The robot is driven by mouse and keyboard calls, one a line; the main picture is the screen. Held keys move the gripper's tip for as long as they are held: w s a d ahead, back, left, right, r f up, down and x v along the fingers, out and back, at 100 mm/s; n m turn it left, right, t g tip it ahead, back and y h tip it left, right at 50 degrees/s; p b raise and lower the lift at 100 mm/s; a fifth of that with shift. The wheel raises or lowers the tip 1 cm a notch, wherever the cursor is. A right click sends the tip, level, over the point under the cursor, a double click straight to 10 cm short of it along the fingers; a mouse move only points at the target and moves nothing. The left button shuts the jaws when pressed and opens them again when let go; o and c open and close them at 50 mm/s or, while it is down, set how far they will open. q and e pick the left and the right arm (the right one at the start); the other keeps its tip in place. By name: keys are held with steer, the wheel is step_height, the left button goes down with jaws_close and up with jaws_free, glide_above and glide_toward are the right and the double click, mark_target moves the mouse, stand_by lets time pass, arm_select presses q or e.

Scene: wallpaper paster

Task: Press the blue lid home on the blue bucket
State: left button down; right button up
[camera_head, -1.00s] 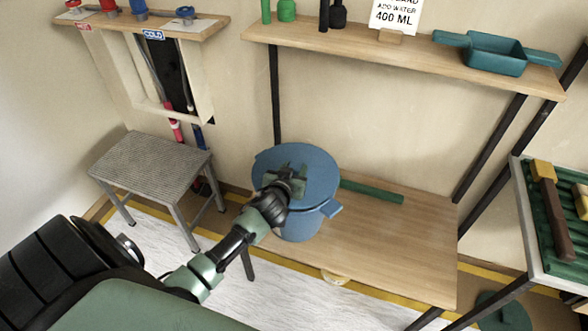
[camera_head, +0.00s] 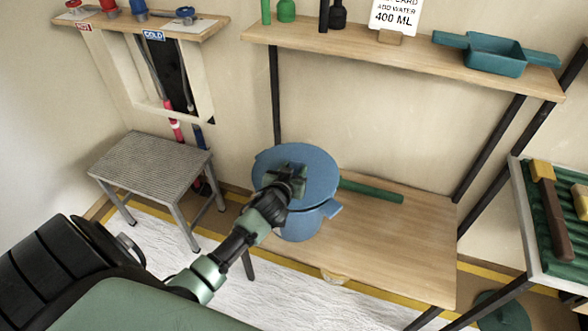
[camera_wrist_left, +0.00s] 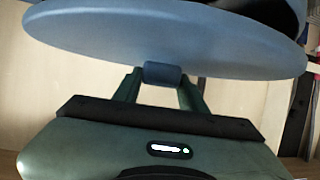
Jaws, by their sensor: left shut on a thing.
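The round blue lid (camera_head: 320,170) lies over the mouth of the blue bucket (camera_head: 302,230), which stands on the low wooden table. The fingers hide part of the lid in the head view. My right gripper is not in view.
The wooden table (camera_head: 400,240) has free room right of the bucket. A green bar (camera_head: 370,191) lies behind it. A metal step stool (camera_head: 150,165) stands left. A shelf (camera_head: 400,50) with bottles and a teal tray (camera_head: 490,54) hangs above. A rack with brushes is at right.

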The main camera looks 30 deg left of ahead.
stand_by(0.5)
arm_select(q)
steer(key=shift+f+b, duration=0.9)
steer(key=shift+f, duration=0.3)
stand_by(0.3)
steer(key=c, duration=0.7)
jaws_free()
steer(key=v, duration=0.7)
steer(key=shift+s+d+r, duration=0.1)
steer(key=shift+s+d, duration=0.05)
steer(key=shift+s, duration=0.2)
